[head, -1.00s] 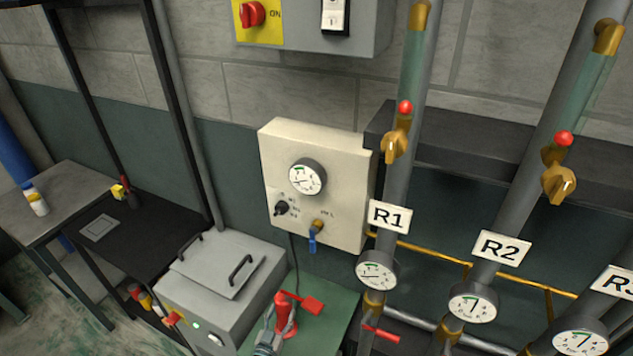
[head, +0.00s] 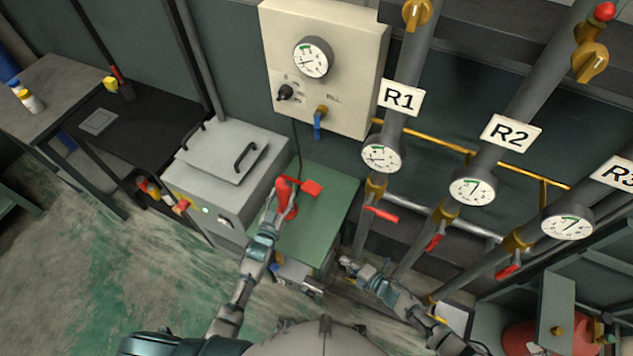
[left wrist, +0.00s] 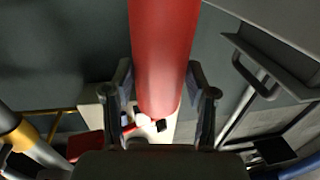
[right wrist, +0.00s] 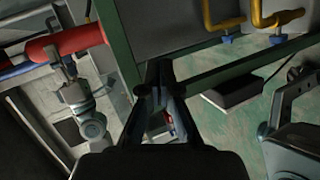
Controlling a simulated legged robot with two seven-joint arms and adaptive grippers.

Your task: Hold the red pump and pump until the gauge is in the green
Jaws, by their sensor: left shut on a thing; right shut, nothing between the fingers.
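The red pump (head: 284,190) stands on a green-topped bench (head: 325,215), with a red handle (head: 312,187) at its upper right. My left gripper (head: 283,208) is shut on the pump's body; in the left wrist view the red pump (left wrist: 165,60) runs between the fingers (left wrist: 160,100). A round gauge (head: 314,57) with a green arc sits on the cream panel (head: 355,60). Its needle appears to point low and left, outside the green, but it is small. My right gripper (head: 350,265) is shut and empty near the bench's front right corner; its closed fingers (right wrist: 160,85) also show in the right wrist view.
A grey lidded unit (head: 225,165) stands left of the bench. Pipes with gauges, such as the R1 gauge (head: 381,155), and red valve handles (head: 381,214) rise on the right. A blue valve lever (head: 317,125) hangs under the panel.

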